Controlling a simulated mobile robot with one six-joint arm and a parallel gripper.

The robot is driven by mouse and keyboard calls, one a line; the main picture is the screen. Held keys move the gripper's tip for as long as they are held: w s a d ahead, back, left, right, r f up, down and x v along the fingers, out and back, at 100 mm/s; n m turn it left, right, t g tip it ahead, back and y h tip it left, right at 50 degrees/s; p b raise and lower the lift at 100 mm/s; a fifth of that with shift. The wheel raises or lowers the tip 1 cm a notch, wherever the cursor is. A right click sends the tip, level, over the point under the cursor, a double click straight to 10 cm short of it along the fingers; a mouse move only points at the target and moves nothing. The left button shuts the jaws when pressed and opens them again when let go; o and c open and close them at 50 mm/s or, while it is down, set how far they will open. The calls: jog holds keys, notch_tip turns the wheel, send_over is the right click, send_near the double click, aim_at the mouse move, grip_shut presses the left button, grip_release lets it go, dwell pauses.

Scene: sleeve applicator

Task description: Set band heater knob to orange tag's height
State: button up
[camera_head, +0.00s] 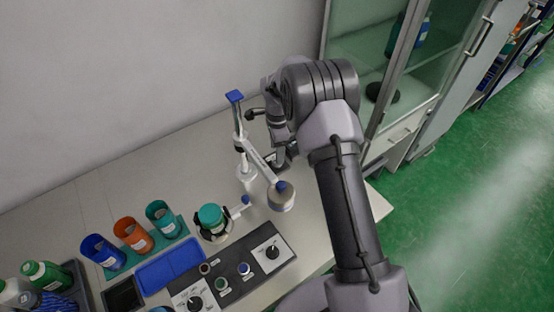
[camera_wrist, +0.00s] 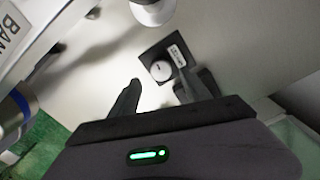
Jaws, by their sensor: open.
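In the wrist view, a round pale knob (camera_wrist: 161,70) with a dark mark sits on a black plate, beside a small white label (camera_wrist: 177,55) too blurred to read. My gripper (camera_wrist: 157,88) is open and empty, its two dark fingers on either side of the knob's near side, apart from it as far as I can tell. In the head view my gripper is mostly hidden by my arm at the back of the bench. I cannot make out an orange tag in either view.
A stand with a blue top (camera_head: 235,97) and white stem is close left of my arm. A black control panel (camera_head: 228,284) with dials, a teal-lidded jar (camera_head: 211,217), and blue, orange and teal cups (camera_head: 132,233) stand farther left. A glass cabinet (camera_head: 400,90) is behind right.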

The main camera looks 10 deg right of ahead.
notch_tip(320, 180, down, 4)
jog(key=shift+w+f+b, duration=0.1)
jog(key=shift+f+b, duration=0.15)
jog(key=shift+b, duration=0.05)
grip_shut()
jog(key=shift+n, duration=0.3)
